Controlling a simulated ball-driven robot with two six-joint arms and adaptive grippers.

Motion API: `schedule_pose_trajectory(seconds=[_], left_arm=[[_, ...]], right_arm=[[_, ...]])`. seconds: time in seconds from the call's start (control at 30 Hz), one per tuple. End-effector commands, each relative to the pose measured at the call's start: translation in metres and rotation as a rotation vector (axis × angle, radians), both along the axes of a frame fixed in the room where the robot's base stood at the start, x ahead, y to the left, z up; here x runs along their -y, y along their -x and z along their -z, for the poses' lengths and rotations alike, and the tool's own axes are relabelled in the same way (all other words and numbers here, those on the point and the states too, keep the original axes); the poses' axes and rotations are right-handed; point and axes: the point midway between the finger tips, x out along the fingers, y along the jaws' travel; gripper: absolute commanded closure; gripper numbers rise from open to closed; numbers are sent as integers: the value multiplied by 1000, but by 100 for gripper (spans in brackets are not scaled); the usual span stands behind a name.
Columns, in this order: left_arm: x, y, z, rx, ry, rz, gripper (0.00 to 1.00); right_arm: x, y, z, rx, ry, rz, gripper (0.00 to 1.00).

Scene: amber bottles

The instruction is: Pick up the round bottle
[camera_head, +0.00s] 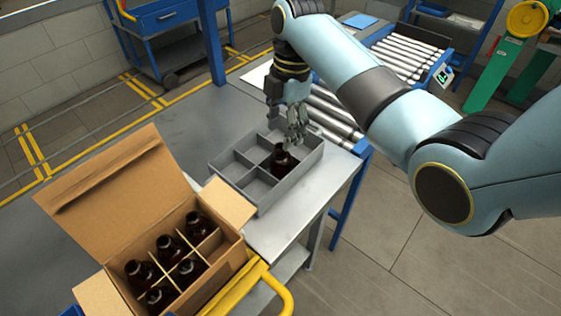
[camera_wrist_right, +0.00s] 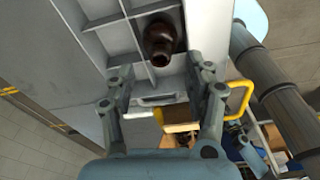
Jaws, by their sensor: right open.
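One round amber bottle (camera_head: 282,160) stands upright in a compartment of the grey divided tray (camera_head: 262,200). Several more dark amber bottles (camera_head: 166,247) stand in the divided cardboard box (camera_head: 110,200) at the lower left. My right gripper (camera_head: 296,122) is above the tray, just over and behind the bottle there. In the right wrist view my right gripper (camera_wrist_right: 162,92) has its fingers apart with nothing between them. The bottle (camera_wrist_right: 160,40) shows beyond the fingertips in that view. My left gripper is not in view.
The tray stands on a grey metal table (camera_head: 215,125). A roller conveyor (camera_head: 335,115) runs behind it. The box's open flap rises at the left, and a yellow handle (camera_head: 270,285) is at the box's right. The table left of the tray is clear.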

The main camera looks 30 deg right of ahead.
Motion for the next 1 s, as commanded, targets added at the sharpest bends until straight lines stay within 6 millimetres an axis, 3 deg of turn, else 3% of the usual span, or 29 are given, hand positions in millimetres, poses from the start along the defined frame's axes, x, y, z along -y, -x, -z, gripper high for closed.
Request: schedule_pose_trajectory(seconds=[0.4, 0.67, 1.0], left_arm=[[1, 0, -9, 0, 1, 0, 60], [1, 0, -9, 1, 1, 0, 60], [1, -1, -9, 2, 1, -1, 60]], right_arm=[[-8, 2, 51, 0, 1, 2, 47], [-8, 1, 54, 2, 1, 2, 48], [-8, 2, 54, 1, 1, 2, 93]])
